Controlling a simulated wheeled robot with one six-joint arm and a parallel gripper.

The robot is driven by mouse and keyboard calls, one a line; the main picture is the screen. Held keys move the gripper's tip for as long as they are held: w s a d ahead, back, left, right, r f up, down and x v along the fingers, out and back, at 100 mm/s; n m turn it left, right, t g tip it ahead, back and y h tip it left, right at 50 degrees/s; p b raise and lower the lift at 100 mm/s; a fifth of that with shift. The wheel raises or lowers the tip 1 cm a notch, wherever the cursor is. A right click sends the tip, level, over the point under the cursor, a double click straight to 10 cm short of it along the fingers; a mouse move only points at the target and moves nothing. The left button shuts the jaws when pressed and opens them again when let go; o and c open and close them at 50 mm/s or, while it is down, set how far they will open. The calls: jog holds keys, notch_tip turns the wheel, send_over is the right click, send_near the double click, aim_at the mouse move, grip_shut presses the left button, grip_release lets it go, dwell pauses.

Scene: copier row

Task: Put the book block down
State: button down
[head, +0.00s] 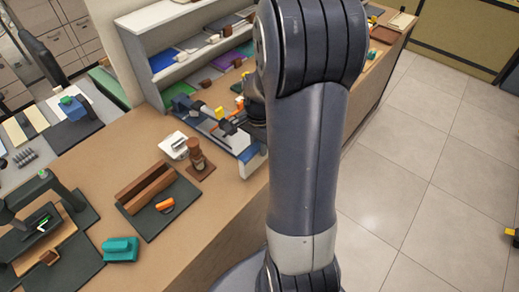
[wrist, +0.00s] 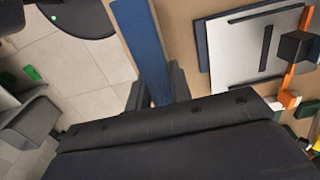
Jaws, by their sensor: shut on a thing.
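My gripper (wrist: 158,88) is shut on a long blue piece, which I take to be the book block (wrist: 145,45). It stands between the two dark fingers in the wrist view and runs up to the top edge of the picture. In the head view my arm hides most of the gripper. A white and blue block (head: 252,161) shows just left of the arm, at the counter's front edge; it looks like the same block. I cannot tell whether its underside touches the brown counter (head: 222,205).
A pale board with a dark bar (wrist: 245,50) and orange parts lies right of the block. A brown stamp-like thing (head: 197,158), a white device (head: 175,146) and a wooden trough on a dark mat (head: 146,187) stand left. A grey shelf (head: 160,75) stands behind. Tiled floor lies beyond the edge.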

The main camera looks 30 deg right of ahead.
jog(key=shift+f, duration=0.95)
jog(key=shift+f, duration=0.2)
jog(key=c, duration=1.3)
grip_release()
jog(key=shift+r, duration=0.1)
notch_tip(320, 180, up, 12)
jog(key=shift+r, duration=0.1)
